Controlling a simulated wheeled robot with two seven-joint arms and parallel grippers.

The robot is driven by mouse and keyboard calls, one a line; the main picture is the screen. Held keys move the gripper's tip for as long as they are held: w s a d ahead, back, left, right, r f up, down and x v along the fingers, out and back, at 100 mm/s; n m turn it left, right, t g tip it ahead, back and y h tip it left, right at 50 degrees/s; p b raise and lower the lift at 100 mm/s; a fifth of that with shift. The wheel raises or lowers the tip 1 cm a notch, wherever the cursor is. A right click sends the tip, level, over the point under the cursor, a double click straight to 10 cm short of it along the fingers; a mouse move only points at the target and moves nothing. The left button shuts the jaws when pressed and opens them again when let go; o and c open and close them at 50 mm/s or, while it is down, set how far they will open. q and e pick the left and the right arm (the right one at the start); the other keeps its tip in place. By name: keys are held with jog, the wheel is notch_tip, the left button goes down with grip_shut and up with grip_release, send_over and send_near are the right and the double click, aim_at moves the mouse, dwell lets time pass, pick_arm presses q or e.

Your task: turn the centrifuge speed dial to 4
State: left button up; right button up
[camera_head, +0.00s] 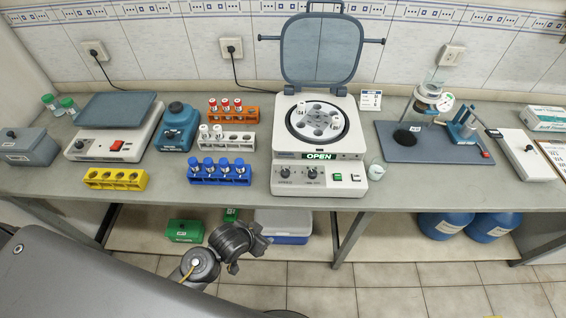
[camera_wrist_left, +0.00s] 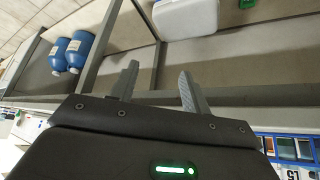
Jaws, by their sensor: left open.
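The centrifuge (camera_head: 290,185) stands on the bench at the middle, its grey lid (camera_head: 322,50) raised and its rotor exposed. A green "OPEN" sign shows on its front. Two dark dials sit on the front panel: a left one (camera_head: 286,172) and a right one (camera_head: 312,172). Their settings are too small to read, and I cannot tell for sure which is the speed dial. My left gripper (camera_head: 247,250) is open and empty, in front of and below the bench edge, left of the centrifuge. Its two fingers (camera_wrist_left: 158,88) show apart in the left wrist view. My right gripper is not in view.
Left of the centrifuge stand a blue tube rack (camera_head: 220,181), a white rack (camera_head: 240,147), an orange rack (camera_head: 246,114), a yellow rack (camera_head: 116,185) and a scale (camera_head: 88,145). A stirrer stand (camera_head: 400,154) is at right. Blue jugs (camera_head: 445,224) sit below.

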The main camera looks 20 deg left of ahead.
pick_arm(q)
jog(key=w+d+r+m+h+p, duration=0.1)
jog(key=w+d+r+m+h, duration=0.4)
jog(key=d+r, duration=0.45)
jog(key=w+d+r+m+h+p, duration=0.1)
jog(key=w+d+r+m+h, duration=0.1)
jog(key=w+d+r+m, duration=0.75)
jog(key=n+g+y, duration=0.4)
jog(key=g+y, duration=0.1)
send_near(285, 172)
jog(key=shift+m, duration=0.25)
jog(key=p+x, duration=0.2)
jog(key=x, duration=0.5)
jog(key=shift+p, duration=0.4)
jog(key=shift+w+d+f, duration=0.1)
jog(key=shift+d+f, duration=0.1)
jog(key=shift+f, duration=0.45)
